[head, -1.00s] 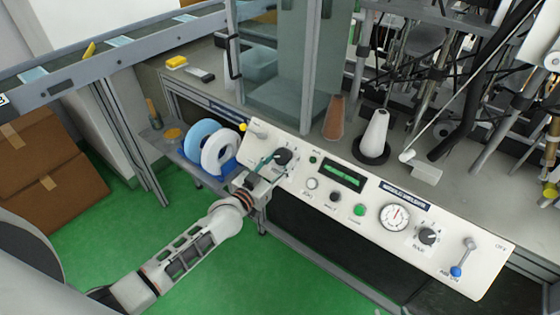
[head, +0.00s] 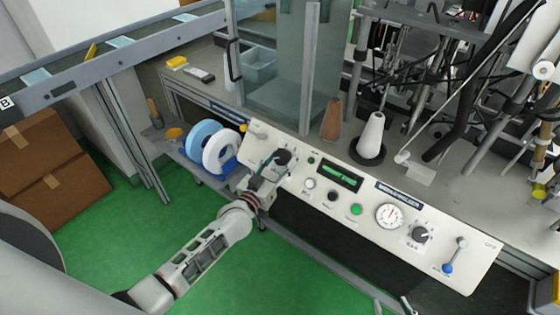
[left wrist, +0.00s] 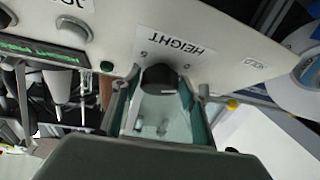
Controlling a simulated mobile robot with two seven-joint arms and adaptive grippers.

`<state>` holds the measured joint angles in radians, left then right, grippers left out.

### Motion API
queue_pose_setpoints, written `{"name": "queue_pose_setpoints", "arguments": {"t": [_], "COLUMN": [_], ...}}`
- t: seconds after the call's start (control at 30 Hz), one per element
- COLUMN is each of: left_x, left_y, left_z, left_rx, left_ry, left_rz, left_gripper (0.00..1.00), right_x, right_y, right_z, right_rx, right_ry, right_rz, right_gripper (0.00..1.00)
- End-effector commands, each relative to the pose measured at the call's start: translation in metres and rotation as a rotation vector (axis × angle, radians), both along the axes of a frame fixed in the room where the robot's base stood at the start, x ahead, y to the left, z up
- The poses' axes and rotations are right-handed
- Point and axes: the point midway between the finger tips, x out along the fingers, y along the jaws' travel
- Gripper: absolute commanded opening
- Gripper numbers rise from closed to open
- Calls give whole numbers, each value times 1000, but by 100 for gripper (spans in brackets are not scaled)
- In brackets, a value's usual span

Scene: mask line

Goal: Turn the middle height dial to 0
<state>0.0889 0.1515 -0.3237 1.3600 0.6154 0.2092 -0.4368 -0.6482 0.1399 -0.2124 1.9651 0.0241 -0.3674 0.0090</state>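The black height dial (head: 283,156) sits near the left end of the sloping white control panel (head: 465,280). In the left wrist view the dial (left wrist: 160,78) is close, beside an upside-down "HEIGHT" label (left wrist: 178,44). A pale mark shows on the dial; I cannot read its setting. My left gripper (head: 270,166) is at the dial. Its green-padded fingers (left wrist: 160,108) are spread on either side of the dial, with gaps visible. I cannot tell whether a fingertip touches it. My right gripper is not in view.
White and blue rolls (head: 218,151) stand left of the panel. A thread cone (head: 371,135) stands behind it.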

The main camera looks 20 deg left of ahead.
Motion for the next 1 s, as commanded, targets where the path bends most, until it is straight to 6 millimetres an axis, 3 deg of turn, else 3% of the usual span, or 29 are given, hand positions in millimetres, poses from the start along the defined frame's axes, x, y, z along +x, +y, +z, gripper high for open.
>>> {"name": "queue_pose_setpoints", "arguments": {"t": [0.47, 1.0], "left_x": [-6, -97], "left_y": [1, 20], "left_z": [0, 0], "left_rx": [2, 2], "left_ry": [0, 1], "left_rz": [-1, -1], "left_gripper": [56, 56], "right_x": [-2, -1], "right_y": [-1, 0], "right_z": [-3, -2], "right_rx": [-5, -1], "right_ry": [7, 4], "right_rz": [1, 0], "right_gripper": [40, 40]}}
